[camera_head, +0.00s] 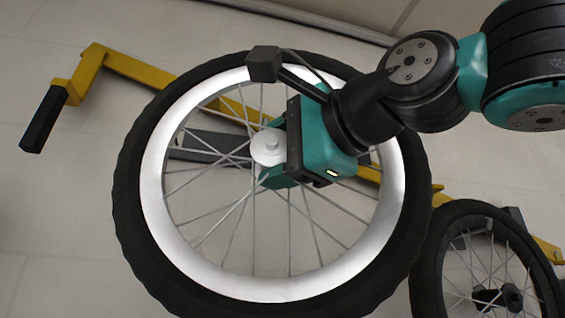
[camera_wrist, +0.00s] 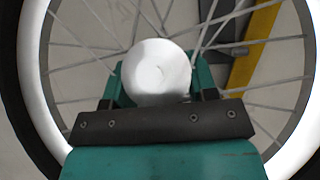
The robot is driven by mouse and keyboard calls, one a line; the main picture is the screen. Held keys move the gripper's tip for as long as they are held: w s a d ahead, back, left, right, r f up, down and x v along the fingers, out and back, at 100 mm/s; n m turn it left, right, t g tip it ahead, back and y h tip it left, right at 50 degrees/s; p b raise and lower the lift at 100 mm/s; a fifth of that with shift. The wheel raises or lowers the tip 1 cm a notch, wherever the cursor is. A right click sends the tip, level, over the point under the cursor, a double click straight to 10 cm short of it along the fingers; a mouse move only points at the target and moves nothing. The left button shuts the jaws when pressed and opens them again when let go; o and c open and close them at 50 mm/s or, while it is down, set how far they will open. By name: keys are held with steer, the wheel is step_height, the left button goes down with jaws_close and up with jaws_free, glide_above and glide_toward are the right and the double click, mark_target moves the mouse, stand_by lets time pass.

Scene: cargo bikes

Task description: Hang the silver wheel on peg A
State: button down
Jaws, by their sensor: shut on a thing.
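The silver wheel (camera_head: 152,185) has a bright rim, thin spokes and a black tyre, and fills the middle of the head view. Its rim also shows in the wrist view (camera_wrist: 32,70). My gripper (camera_head: 270,150) is shut on its pale round hub (camera_head: 266,148), with one teal finger on each side of the hub in the wrist view (camera_wrist: 158,76). The wheel is held in front of a yellow rail (camera_head: 145,72). A dark grey bar (camera_head: 200,142) shows behind the spokes. I see no letter marking peg A, and the wheel hides part of the rail.
A yellow arm with a black end (camera_head: 42,118) sticks out at the rail's left end. A second, smaller wheel with a black hub (camera_head: 428,265) is at the lower right, close to the silver wheel's tyre.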

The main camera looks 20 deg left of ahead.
steer(key=shift+w+a+r+p, duration=0.1)
steer(key=shift+w+a+p, duration=0.2)
steer(key=shift+w, duration=0.3)
steer(key=shift+w+a+p, duration=0.25)
steer(key=shift+w+a, duration=0.05)
steer(key=shift+w, duration=0.25)
steer(key=w+a+f+p, duration=0.2)
steer(key=w+a, duration=0.2)
steer(key=w, duration=0.3)
steer(key=shift+a+f+p, duration=0.2)
steer(key=shift+a+p, duration=0.05)
steer(key=shift+p, duration=0.05)
stand_by(0.4)
steer(key=shift+w, duration=0.1)
stand_by(0.5)
